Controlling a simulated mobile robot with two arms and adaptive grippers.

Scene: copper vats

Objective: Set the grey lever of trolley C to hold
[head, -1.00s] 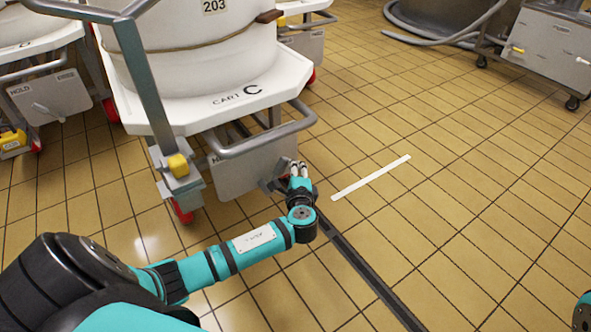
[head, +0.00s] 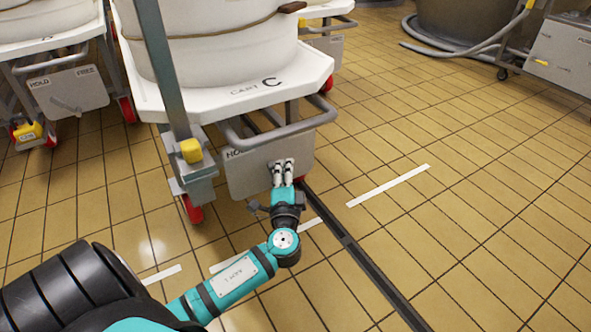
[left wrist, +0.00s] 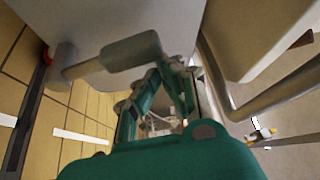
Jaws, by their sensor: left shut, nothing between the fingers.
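Trolley C (head: 232,92) stands ahead with a white base marked CART C. Its grey lever plate (head: 245,176) hangs below the tubular bumper; part of the HOLD label shows at its upper left. My left gripper (head: 283,163) is in front of the plate and hides the lever in the head view. In the left wrist view the grey lever (left wrist: 125,54) runs from a round pivot at left to a thick handle close beside my fingertips (left wrist: 172,68). Whether they touch, I cannot tell. My left gripper is shut and empty. My right gripper is out of view.
The tubular bumper (head: 275,134) juts out above the plate. A post with a yellow block (head: 191,150) stands left of it. Another trolley's plate (head: 68,92) marked HOLD and FREE is at left. A dark floor rail (head: 365,260) runs toward me.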

